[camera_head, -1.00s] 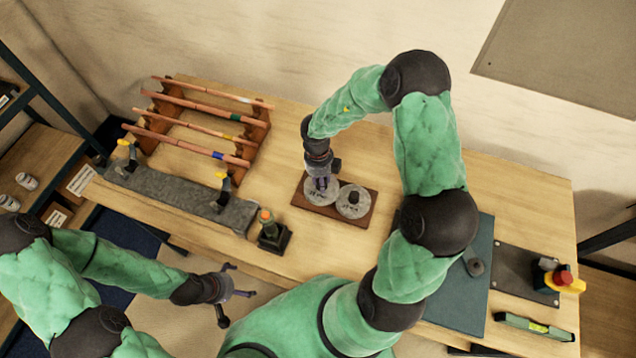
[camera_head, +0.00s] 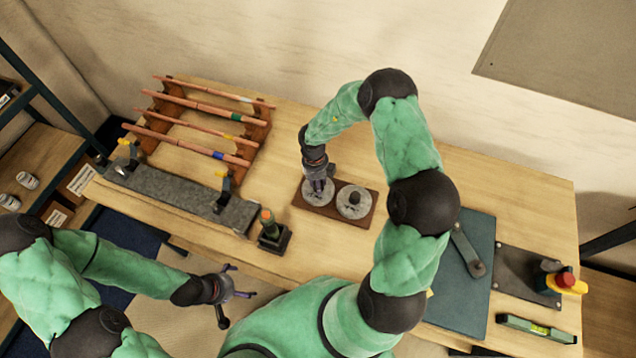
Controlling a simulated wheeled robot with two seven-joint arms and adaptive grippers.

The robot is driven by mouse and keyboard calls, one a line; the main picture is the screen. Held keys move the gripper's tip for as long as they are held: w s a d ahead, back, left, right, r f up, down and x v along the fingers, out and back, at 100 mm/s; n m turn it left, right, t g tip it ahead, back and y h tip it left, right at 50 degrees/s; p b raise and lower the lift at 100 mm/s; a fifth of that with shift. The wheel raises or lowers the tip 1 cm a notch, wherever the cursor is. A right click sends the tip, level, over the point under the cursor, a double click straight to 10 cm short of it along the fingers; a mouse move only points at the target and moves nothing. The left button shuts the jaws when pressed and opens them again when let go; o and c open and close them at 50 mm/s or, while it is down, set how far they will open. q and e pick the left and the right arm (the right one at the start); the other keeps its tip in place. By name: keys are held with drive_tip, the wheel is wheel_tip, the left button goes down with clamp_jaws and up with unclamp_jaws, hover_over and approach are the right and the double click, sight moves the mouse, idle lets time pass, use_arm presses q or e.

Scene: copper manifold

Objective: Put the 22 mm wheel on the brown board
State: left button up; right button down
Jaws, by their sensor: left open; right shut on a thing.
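The brown board (camera_head: 333,217) lies on the middle of the workbench. Two grey round wheels are at it: a left wheel (camera_head: 315,198) and a right wheel (camera_head: 354,203) with a dark knob in its middle. My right gripper (camera_head: 319,186) points down and is shut at the centre of the left wheel, whose middle it hides. The left wheel looks to be on the board or just above it; I cannot tell which. No size marks are readable on the wheels. My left gripper (camera_head: 238,295) is open and empty in front of the bench edge.
A rack with copper tubes (camera_head: 205,120) stands at the back left. A grey bench fixture with clamps (camera_head: 180,195) and a small black stand (camera_head: 273,238) are left of the board. A grey lever tool (camera_head: 467,250) lies on a teal mat (camera_head: 455,300) at the right.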

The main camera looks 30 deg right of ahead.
drive_tip(key=c, duration=0.9)
unclamp_jaws()
drive_tip(key=shift+f, duration=0.15)
wheel_tip(320, 180, up, 12)
drive_tip(key=w, duration=0.1)
drive_tip(key=shift+w+p, duration=0.15)
drive_tip(key=shift+p, duration=0.25)
drive_tip(key=shift+a, duration=0.1)
